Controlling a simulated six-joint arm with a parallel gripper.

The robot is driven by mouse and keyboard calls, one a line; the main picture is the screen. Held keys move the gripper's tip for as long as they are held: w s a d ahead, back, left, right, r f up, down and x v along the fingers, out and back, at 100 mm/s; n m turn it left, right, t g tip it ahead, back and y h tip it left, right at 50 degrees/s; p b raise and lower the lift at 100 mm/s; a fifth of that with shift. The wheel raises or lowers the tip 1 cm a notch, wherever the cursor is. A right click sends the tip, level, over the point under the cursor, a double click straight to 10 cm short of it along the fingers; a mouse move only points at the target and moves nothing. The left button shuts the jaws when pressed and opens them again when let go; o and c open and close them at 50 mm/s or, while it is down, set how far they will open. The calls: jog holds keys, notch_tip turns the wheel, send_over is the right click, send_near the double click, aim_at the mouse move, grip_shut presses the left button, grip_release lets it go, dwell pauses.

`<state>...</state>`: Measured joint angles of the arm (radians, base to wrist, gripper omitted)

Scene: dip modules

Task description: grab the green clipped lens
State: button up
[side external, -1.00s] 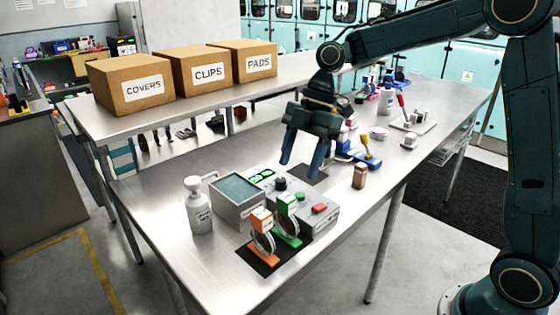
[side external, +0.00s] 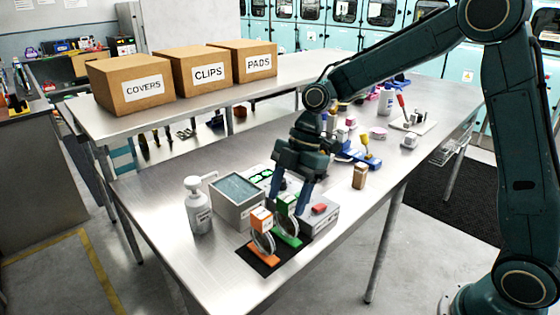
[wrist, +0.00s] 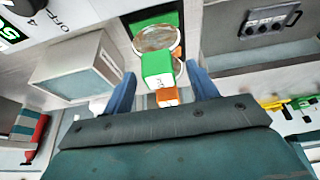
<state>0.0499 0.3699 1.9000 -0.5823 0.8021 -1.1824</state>
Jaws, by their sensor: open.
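The green clipped lens (side external: 285,228) stands upright on a dark mat (side external: 262,266), with a round clear lens in a green clip. A similar orange clipped lens (side external: 262,238) stands just to its left. My gripper (side external: 289,204) is open and points down over the green one, its fingers near the clip's top. In the wrist view, the green clip (wrist: 157,66) lies between my two spread blue fingers (wrist: 161,72). A gap shows on each side. The orange clip (wrist: 167,97) shows close by, partly hidden by the gripper body.
A grey tank of bluish liquid (side external: 238,207) and a white pump bottle (side external: 198,207) stand left of the lenses. A grey control box with a red button (side external: 319,209) is close on the right. The table's front left is clear.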

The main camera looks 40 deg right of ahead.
jog(key=shift+x, duration=1.6)
grip_shut()
jog(key=shift+r, duration=0.15)
notch_tip(320, 180, up, 20)
dwell(0.8)
